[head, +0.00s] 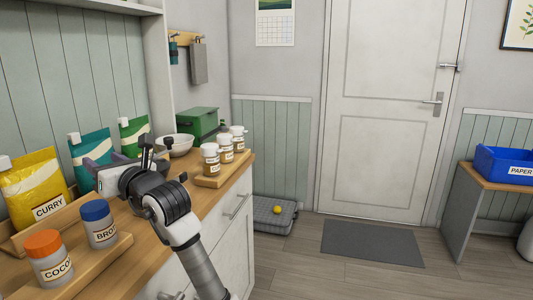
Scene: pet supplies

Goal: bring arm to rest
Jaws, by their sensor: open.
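My gripper (155,148) is over the wooden counter (190,207), toward the back. It is open, and no object shows between its fingers. The arm rises from the lower middle and bends over the counter's front edge. The gripper overlaps a grey container and a green packet (134,132) behind it. I cannot tell the exact gap to them.
Left are a yellow CURRY bag (33,188), a teal bag (91,155), and orange-capped (51,258) and blue-capped (98,224) jars. Right are a white bowl (180,146), three jars (225,148) on a wooden tray, and a green box (198,121). The floor is mostly open.

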